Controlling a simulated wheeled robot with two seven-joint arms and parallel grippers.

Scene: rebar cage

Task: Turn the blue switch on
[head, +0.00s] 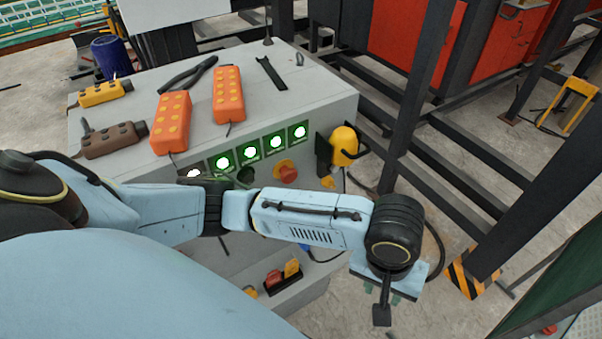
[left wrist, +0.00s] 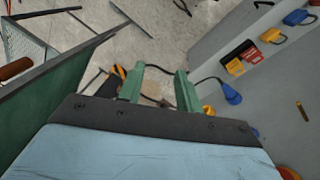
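A blue fitting (left wrist: 297,17) sits on the grey cabinet's side, at the top right of the left wrist view. A second blue piece (left wrist: 231,93), with a black cable, sits lower on the cabinet. I cannot tell which is the switch, or whether it is on. In the head view, a bit of blue (head: 304,249) shows just below my left arm. My left gripper (left wrist: 161,88) has its two green fingers apart, with nothing between them, and is clear of the cabinet. It points down at the right of the cabinet in the head view. My right gripper is not in view.
The grey cabinet (head: 325,107) has lit green buttons (head: 249,152), a red knob (head: 286,172) and a yellow lamp (head: 344,145). Red and yellow switches (head: 283,272) are lower down. Dark steel frames (head: 425,80) stand to the right. Orange control boxes (head: 172,120) lie on top.

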